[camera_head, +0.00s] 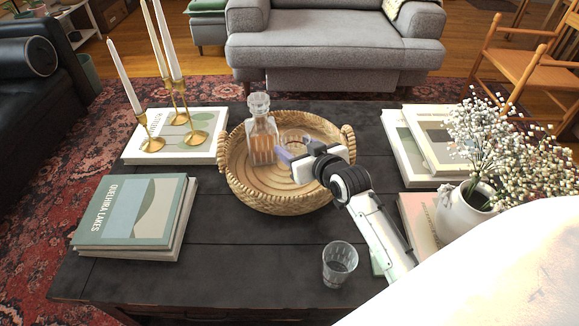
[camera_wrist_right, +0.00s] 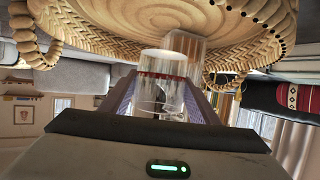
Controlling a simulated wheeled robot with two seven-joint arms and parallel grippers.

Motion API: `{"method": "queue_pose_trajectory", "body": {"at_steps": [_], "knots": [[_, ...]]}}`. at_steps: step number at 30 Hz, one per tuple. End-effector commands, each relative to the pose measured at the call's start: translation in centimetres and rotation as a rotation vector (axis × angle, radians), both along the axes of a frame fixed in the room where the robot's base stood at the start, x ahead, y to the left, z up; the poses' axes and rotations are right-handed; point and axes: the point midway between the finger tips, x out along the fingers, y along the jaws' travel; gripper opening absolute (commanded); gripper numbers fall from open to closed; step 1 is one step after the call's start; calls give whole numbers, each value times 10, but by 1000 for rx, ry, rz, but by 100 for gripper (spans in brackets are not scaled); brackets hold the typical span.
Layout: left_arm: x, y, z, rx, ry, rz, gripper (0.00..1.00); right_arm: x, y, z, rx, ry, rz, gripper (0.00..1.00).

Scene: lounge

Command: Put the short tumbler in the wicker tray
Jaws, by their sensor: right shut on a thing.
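The short tumbler (camera_head: 295,138), a clear glass, is held over the inside of the round wicker tray (camera_head: 270,204), right of the decanter. My right gripper (camera_head: 294,154) is shut on it. In the right wrist view the tumbler (camera_wrist_right: 163,68) is between the two fingers (camera_wrist_right: 160,100), with the tray (camera_wrist_right: 110,12) along the top of the picture. I cannot tell whether its base touches the tray floor. My left gripper is not in view.
A glass decanter (camera_head: 262,135) with amber liquid stands in the tray. Another clear tumbler (camera_head: 340,264) stands at the table's front. Books (camera_head: 135,212) and brass candlesticks (camera_head: 180,125) are left; more books (camera_head: 432,140) and a flower vase (camera_head: 462,212) are right. The front-middle table (camera_head: 240,255) is clear.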

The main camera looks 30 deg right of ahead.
Motion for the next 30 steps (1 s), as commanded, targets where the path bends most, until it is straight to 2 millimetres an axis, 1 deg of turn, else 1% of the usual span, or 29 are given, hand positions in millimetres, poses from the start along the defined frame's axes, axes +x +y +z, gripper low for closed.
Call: {"method": "queue_pose_trajectory", "body": {"at_steps": [1, 3, 8, 12, 14, 16, 26, 27, 29, 30], "knots": [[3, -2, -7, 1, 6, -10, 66, 0, 0, -14, 0, 0, 0, 25], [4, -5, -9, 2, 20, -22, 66, 0, 0, -23, 0, -2, 0, 25], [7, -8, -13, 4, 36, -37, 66, 0, 1, -36, 0, -3, 1, 25], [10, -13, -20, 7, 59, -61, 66, 0, 1, -59, 0, -2, 1, 25], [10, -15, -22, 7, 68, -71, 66, 0, 1, -65, 0, -3, 0, 25], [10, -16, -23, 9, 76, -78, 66, 0, 1, -68, -1, -4, 0, 25], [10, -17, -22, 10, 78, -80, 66, 0, 1, -69, -1, -4, 0, 25], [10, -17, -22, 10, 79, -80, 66, -1, 1, -71, -1, 0, 1, 57], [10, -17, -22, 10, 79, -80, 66, -1, 1, -71, -1, -1, 1, 67], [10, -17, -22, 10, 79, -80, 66, -1, 1, -71, -1, -1, 1, 74]]}}
